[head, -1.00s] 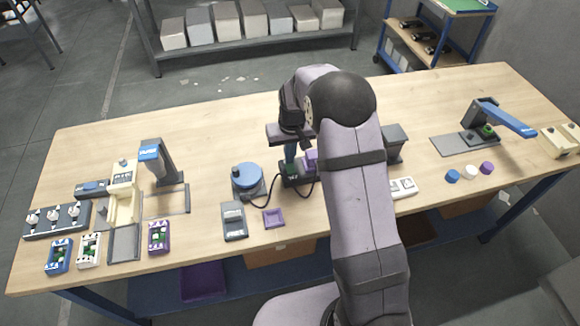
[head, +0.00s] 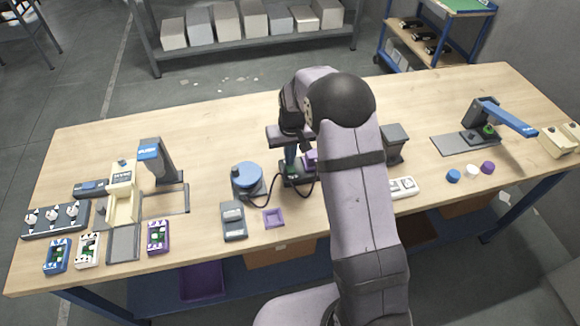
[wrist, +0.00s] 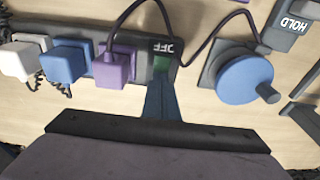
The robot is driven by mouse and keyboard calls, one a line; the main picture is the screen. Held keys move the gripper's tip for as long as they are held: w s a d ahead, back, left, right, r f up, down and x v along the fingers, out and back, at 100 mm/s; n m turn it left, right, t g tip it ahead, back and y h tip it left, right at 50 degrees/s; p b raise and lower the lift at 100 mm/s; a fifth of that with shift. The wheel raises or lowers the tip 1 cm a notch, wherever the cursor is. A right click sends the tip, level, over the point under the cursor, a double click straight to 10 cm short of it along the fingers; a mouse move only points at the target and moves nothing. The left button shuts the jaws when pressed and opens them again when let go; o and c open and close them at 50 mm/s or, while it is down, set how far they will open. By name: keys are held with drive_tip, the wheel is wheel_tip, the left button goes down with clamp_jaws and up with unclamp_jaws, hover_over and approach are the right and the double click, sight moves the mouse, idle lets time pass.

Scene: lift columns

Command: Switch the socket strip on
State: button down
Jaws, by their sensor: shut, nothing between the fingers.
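The dark socket strip (head: 298,181) lies on the table, partly hidden behind my arm in the head view. In the wrist view the strip (wrist: 98,79) carries a white plug (wrist: 18,62), a blue plug (wrist: 66,62) and a purple plug (wrist: 113,66). At its right end is a green switch (wrist: 162,63) beside a label reading OFF, seen upside down. My gripper (wrist: 160,84) is shut and empty, its fingertips right at the switch; I cannot tell whether they touch it. In the head view my gripper (head: 291,163) points down over the strip's end.
A blue round knob device (wrist: 245,80) stands close to the switch end; it also shows in the head view (head: 246,178). A dark cable loops near the strip. A purple tray (head: 273,217) and a grey device (head: 233,221) lie in front. The table behind is clear.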

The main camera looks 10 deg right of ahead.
drive_tip(key=shift+s+f, duration=0.1)
drive_tip(key=shift+f, duration=0.2)
drive_tip(key=shift+r, duration=0.1)
wheel_tip(320, 180, up, 7)
drive_tip(key=p, duration=0.5)
idle(0.5)
idle(0.4)
